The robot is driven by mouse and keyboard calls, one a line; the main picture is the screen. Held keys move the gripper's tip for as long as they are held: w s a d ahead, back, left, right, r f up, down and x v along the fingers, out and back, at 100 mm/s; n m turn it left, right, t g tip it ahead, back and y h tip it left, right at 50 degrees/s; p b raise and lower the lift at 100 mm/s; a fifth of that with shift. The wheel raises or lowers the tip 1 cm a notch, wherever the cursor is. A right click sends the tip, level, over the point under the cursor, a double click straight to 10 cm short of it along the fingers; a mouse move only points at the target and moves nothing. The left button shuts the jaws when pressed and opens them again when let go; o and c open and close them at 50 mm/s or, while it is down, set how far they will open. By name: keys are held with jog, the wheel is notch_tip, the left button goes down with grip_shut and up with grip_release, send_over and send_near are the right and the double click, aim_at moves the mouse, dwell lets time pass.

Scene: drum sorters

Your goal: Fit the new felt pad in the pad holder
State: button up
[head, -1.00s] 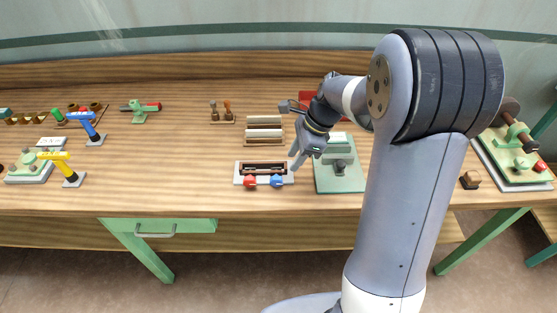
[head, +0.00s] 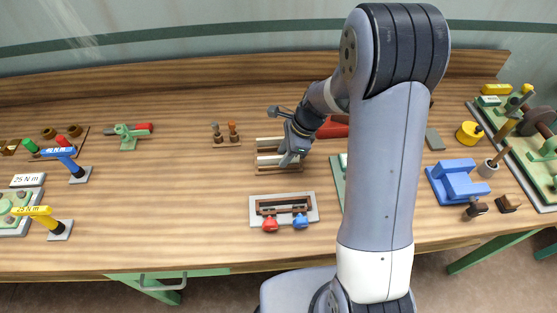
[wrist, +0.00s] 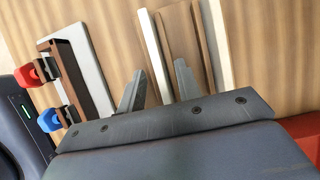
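The pad holder (head: 256,219) is a pale plate with a dark brown slotted frame and a red and a blue clamp at its front. In the wrist view the holder (wrist: 88,50) lies at the left. Behind it stands a brown rack (head: 268,169) with two pale strips, a front one (head: 265,159) and a back one (head: 268,141); I cannot tell which is the new felt pad. My gripper (head: 286,161) is over the rack's right part. In the wrist view its fingers (wrist: 160,70) are apart, on either side of the front strip (wrist: 153,45), with no visible grip on it.
Small stamps (head: 225,133) stand behind the rack. A red object (head: 333,127) is just right of my gripper. A green plate is partly hidden behind my arm. A blue block (head: 457,182) stands further right.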

grip_shut()
dwell(0.3)
